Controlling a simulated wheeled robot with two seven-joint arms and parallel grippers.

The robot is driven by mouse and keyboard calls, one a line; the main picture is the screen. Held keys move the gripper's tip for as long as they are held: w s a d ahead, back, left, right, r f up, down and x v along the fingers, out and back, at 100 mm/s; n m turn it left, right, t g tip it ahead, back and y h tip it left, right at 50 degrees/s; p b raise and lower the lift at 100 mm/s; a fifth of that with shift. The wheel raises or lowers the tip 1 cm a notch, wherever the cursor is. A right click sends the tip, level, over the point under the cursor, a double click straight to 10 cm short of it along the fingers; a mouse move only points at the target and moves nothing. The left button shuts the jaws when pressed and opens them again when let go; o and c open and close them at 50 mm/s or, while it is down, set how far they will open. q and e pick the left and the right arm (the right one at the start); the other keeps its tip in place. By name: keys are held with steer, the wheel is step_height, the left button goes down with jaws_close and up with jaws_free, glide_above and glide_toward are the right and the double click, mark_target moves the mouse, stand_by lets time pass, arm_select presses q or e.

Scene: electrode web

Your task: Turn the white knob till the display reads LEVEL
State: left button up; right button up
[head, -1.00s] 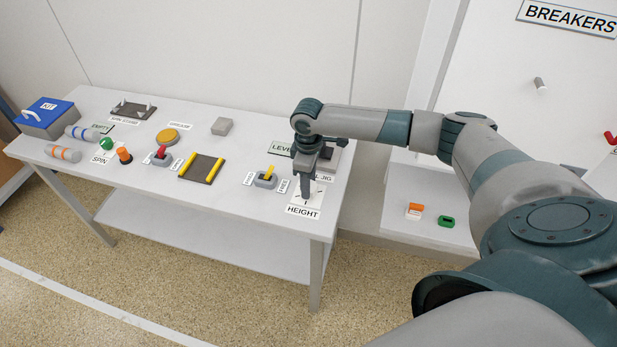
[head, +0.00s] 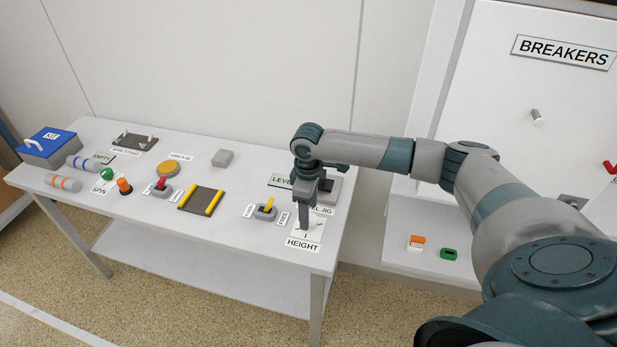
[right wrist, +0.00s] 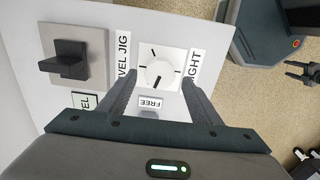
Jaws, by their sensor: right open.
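The white knob (right wrist: 160,72), round with a dark pointer line, sits on a white plate with tick marks in the right wrist view. In the head view my right gripper (head: 305,226) points down over the HEIGHT plate (head: 318,229) and hides most of the knob. In the right wrist view my right gripper (right wrist: 160,78) is open, one finger on each side of the knob; I cannot tell whether they touch it. The greenish display (head: 281,181) shows the letters "LEVE", its end hidden behind my gripper; "EL" shows in the right wrist view (right wrist: 84,101).
A grey jig with a dark block (right wrist: 72,62) stands beside the knob plate. A yellow-lever switch (head: 265,211) sits left of it, close to my gripper. The table's right front edge is near. A breaker panel (head: 535,80) stands to the right.

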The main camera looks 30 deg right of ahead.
step_height(320, 180, up, 15)
steer(key=b, duration=0.3)
stand_by(0.6)
